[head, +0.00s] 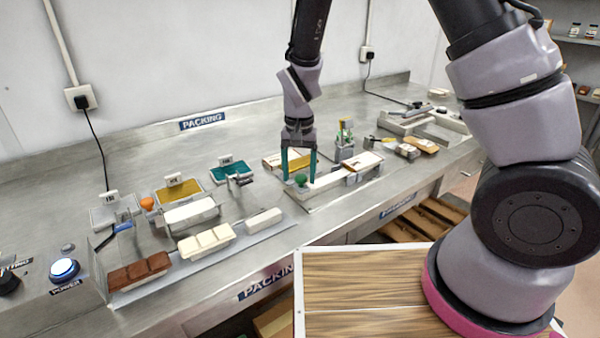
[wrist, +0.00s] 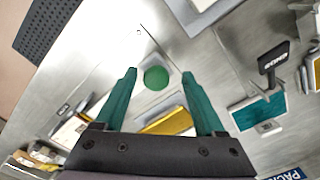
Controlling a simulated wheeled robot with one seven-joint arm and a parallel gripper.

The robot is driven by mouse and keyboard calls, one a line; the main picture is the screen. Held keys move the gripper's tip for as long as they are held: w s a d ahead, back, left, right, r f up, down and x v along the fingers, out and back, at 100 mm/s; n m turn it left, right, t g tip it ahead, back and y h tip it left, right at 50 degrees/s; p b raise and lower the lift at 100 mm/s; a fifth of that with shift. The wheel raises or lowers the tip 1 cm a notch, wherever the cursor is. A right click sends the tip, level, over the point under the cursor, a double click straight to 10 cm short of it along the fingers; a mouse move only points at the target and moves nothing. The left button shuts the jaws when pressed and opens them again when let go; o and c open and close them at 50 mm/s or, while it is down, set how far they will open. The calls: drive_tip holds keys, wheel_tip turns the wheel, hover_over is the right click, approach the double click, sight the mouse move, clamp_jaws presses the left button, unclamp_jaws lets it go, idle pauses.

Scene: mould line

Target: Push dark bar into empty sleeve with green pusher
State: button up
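A green round knob (head: 301,180), which looks like the pusher's handle, stands at the left end of a pale channel fixture (head: 328,181) on the bench. My gripper (head: 300,168) points down over the knob with its green fingers apart. In the wrist view the knob (wrist: 156,77) shows between the open fingertips (wrist: 160,73), and no grip on it is visible. A dark brown segmented bar (head: 138,272) lies on the front strip at the lower left, well away from my gripper. A pale sleeve-like piece (head: 362,160) sits at the channel's right end; whether it is empty cannot be told.
Cream bars (head: 206,240) lie right of the brown bar. Behind them stand stations with gold (head: 178,190) and teal (head: 228,171) plates. A yellow-topped box (head: 285,160) lies behind the channel, and packs (head: 420,145) lie to the right. The bench's front edge is mostly clear.

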sight(299, 177)
drive_tip(key=shift+r, duration=0.1)
wheel_tip(299, 177, up, 11)
drive_tip(key=shift+f, duration=0.2)
idle(0.4)
